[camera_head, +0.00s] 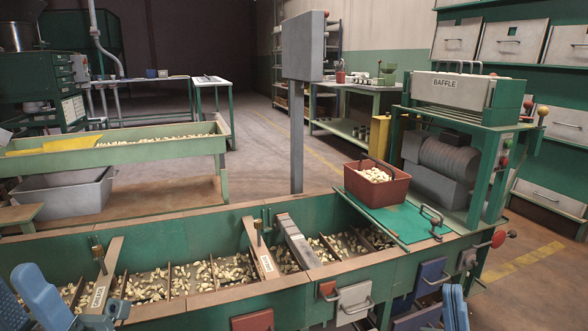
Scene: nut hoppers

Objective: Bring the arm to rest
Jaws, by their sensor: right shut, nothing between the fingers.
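My right gripper (425,316) is low in the picture, right of centre, at the bottom edge in front of the hopper trough. It is shut and holds nothing. A blue part of my right arm (455,307) stands beside it. My left arm (42,296) is blue and shows in the bottom left corner, near the trough's left end.
The long green trough (210,310) with nuts and dividers spans the front. A red bin (375,190) of nuts stands on a green mat (412,228) at its right end. The baffle machine (462,88) rises behind. A grey post (297,140) stands behind the trough.

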